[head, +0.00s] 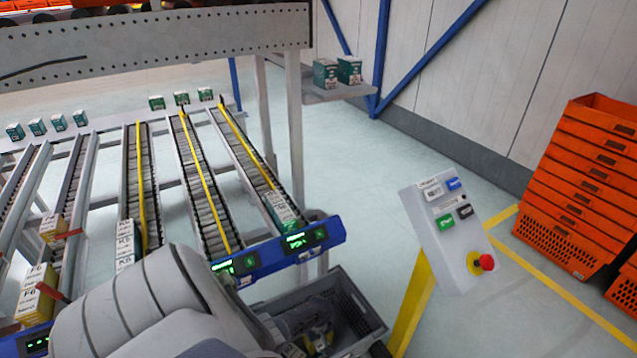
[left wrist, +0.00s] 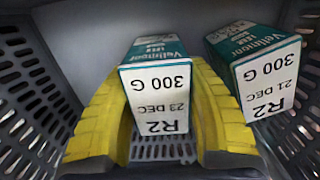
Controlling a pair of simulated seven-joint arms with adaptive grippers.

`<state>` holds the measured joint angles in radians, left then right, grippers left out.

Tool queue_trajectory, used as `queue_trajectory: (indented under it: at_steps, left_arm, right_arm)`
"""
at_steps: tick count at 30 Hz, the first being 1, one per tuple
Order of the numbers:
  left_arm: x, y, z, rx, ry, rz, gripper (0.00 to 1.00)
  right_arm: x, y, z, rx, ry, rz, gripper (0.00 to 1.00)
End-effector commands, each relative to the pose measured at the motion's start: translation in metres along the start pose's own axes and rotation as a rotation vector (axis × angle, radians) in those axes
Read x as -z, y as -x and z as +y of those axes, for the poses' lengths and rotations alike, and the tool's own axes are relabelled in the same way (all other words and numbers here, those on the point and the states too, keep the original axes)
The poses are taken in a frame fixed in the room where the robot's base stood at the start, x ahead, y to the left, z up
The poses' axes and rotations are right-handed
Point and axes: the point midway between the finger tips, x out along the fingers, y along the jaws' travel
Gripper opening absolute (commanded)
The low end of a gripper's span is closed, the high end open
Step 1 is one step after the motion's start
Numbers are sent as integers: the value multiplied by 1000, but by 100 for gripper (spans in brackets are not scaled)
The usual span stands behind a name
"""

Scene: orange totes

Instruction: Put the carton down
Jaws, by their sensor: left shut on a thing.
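My left gripper (head: 319,338) reaches down into the grey crate (head: 366,312) in the head view. In the left wrist view its yellow fingers (left wrist: 160,100) are shut on a teal and white carton (left wrist: 160,88) marked R2, 300 G, 23 DEC. The carton is inside the crate, between the perforated walls (left wrist: 38,85). Whether its underside touches the crate floor cannot be told. A second, similar carton (left wrist: 262,72), marked 21 DEC, is to the right of the held one, apart from it. My right gripper is not in view.
Roller lanes (head: 205,190) with a blue display bar (head: 290,246) stand beside and behind the crate. A button panel (head: 447,225) on a yellow post is to the right. Stacked orange totes (head: 580,185) are at far right. Open floor lies between.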

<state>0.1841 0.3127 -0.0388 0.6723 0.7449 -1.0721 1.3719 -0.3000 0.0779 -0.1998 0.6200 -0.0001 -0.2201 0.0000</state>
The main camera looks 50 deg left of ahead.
Motion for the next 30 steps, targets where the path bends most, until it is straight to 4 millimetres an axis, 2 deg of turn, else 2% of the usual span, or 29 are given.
queue_trajectory:
  at_steps: [11, 12, 16, 30]
  left_arm:
    - [0, -8, 1, -1, 2, -1, 9]
    - [0, -8, 0, -1, 1, 0, 52]
    - [0, -8, 0, -1, 1, 0, 68]
    - [1, -3, 0, -1, -1, 0, 68]
  right_arm:
    - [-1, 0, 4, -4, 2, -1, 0]
    - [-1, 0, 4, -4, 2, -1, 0]
    - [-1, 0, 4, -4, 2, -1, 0]
    - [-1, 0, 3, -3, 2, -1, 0]
